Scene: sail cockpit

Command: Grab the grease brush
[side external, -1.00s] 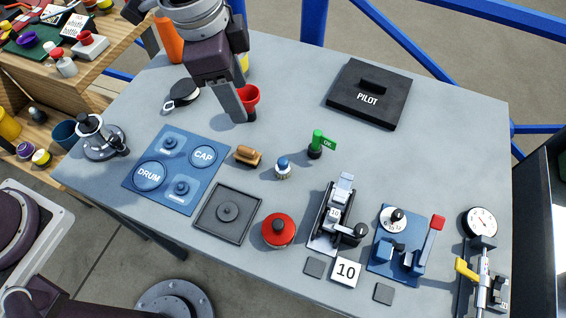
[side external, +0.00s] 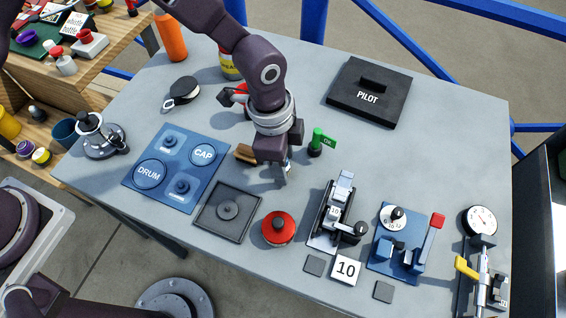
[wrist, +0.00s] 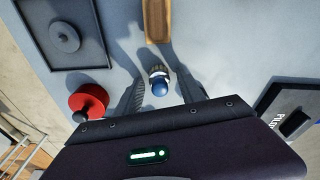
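A small round piece with a blue knob and a pale, bristle-like base (wrist: 159,83) stands upright on the table. It is mostly hidden behind my gripper in the side view. A brown wooden-backed block (wrist: 157,18) lies just beyond it; it also shows in the side view (side external: 244,153), partly covered by my arm. I cannot tell for sure which of these two is the grease brush. My gripper (wrist: 161,78) is open and low over the blue-knobbed piece, with one finger on each side of it. I see no clear contact.
A red knobbed lid (side external: 279,230) and a dark square tray (side external: 213,228) are close by. A green OK marker (side external: 318,141) stands to the right. Open table lies right of the marker.

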